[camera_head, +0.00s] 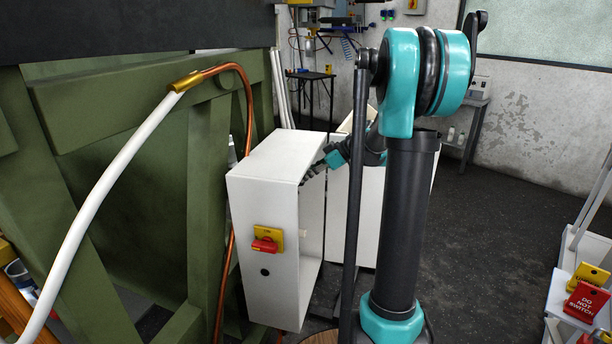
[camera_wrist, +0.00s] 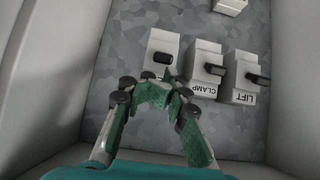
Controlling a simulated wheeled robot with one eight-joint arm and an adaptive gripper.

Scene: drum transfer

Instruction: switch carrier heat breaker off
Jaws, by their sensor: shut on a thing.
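In the wrist view, a row of white breakers with black levers is fixed to a grey mottled panel (camera_wrist: 110,70). The leftmost breaker (camera_wrist: 156,42) is behind my fingertips, and its label is hidden. The clamp breaker (camera_wrist: 205,60) and the lift breaker (camera_wrist: 243,75) stand to its right, with upside-down labels. Their levers point right; the leftmost lever (camera_wrist: 163,58) looks shorter and differently turned. My gripper (camera_wrist: 158,94) is shut at the lower end of the leftmost breaker; the exact contact is unclear. In the head view, my gripper (camera_head: 311,172) reaches into the open white cabinet (camera_head: 262,200).
The cabinet's near side has a red rotary switch (camera_head: 265,245) on a yellow plate. Cabinet walls close in around my gripper. A copper pipe (camera_head: 249,110) and green frame (camera_head: 200,190) stand left. A red "do not switch" tag (camera_head: 586,302) lies on a right-hand cart.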

